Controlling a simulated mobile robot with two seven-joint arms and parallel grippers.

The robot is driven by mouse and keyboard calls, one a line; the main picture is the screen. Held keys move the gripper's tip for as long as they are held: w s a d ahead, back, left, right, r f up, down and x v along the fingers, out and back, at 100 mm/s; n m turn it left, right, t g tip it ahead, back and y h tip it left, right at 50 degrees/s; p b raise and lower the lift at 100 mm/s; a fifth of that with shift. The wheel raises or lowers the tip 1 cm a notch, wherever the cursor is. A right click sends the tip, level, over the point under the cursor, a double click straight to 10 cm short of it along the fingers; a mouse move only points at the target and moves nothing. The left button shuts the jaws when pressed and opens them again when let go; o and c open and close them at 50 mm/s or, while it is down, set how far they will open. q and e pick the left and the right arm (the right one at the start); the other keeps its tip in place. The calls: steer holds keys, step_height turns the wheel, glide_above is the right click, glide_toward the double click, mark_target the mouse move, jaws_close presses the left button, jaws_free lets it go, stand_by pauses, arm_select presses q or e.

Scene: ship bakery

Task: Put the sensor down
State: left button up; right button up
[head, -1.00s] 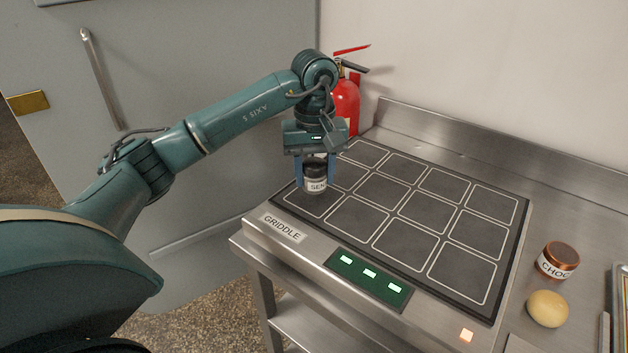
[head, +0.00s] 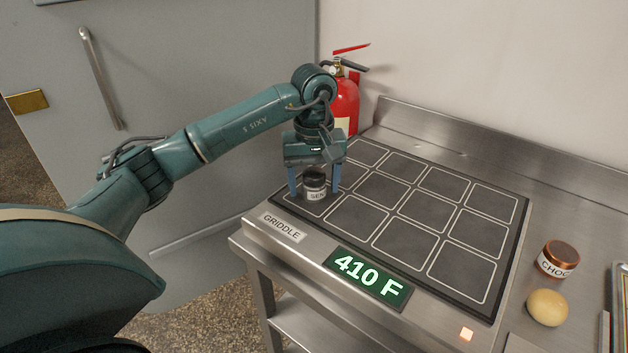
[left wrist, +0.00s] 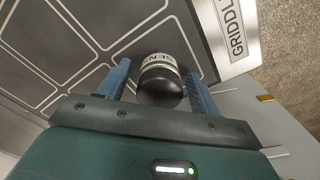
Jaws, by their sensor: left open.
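The sensor (head: 315,187) is a small dark jar-like cylinder with a white label, of which "SEN" shows. It stands upright on the griddle (head: 353,217), in the outlined cell at the near left corner. My left gripper (head: 314,190) is open, with its blue fingers on either side of the sensor and gaps between. The left wrist view shows the sensor (left wrist: 160,80) between the two spread fingers (left wrist: 158,85). The griddle's display (head: 368,277) reads "410 F". My right gripper is not in view.
A red fire extinguisher (head: 345,104) stands behind my left wrist. A jar marked "CHOC" (head: 558,260) and a round yellowish bun or ball (head: 547,308) sit on the steel counter at the right. The other griddle cells are empty.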

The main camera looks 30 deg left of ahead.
mark_target(314, 171)
arm_select(q)
steer(key=shift+r, duration=0.55)
step_height(314, 171, up, 11)
steer(key=shift+f+p, duration=0.1)
steer(key=shift+p, duration=0.4)
steer(key=shift+r, duration=0.25)
